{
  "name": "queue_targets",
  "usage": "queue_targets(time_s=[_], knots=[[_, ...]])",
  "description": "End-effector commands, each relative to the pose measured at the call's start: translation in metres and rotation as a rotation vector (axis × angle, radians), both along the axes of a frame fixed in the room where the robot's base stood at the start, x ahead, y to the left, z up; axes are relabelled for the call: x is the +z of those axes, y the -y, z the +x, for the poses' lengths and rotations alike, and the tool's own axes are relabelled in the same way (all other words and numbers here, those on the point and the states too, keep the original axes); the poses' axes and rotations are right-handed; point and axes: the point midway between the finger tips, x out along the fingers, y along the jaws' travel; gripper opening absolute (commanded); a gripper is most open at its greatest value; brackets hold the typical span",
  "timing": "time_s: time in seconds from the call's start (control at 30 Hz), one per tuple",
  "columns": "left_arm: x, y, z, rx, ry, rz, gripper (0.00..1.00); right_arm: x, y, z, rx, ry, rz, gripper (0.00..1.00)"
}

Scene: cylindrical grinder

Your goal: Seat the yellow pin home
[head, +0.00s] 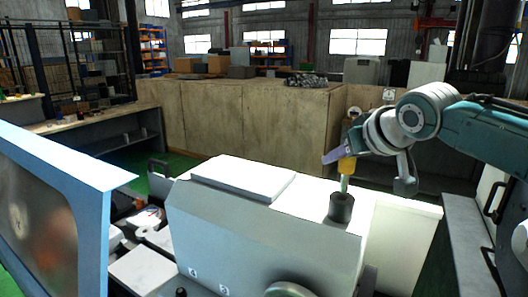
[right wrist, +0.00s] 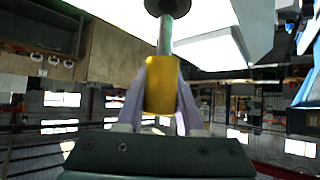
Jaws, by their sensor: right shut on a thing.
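The yellow pin (head: 347,167) has a yellow grip and a thin grey shaft pointing down. My right gripper (head: 343,157) is shut on the yellow grip, above the white machine top. In the right wrist view the yellow pin (right wrist: 162,86) sits between the two fingers of the right gripper (right wrist: 160,98). The shaft's lower end meets the top of a dark round socket (head: 341,208), which also shows in the right wrist view (right wrist: 168,6). A length of shaft shows between grip and socket. How deep the tip sits is hidden. My left gripper is not in view.
The white grinder housing (head: 265,220) fills the front middle, with a raised flat cover (head: 243,178) left of the socket. A blue-framed guard door (head: 60,200) stands at the left.

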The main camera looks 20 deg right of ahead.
Motion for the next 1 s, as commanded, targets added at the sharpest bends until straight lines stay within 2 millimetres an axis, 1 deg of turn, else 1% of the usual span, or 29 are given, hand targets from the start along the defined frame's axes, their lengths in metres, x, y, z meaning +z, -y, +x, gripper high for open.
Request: queue_targets(time_s=[0.17,1.0], knots=[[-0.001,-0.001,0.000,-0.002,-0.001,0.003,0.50,-0.001,0.000,0.000,0.000,0.001,0.000,0.00],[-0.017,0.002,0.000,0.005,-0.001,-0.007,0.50,-0.022,0.000,0.000,-0.001,0.001,0.001,0.00]])
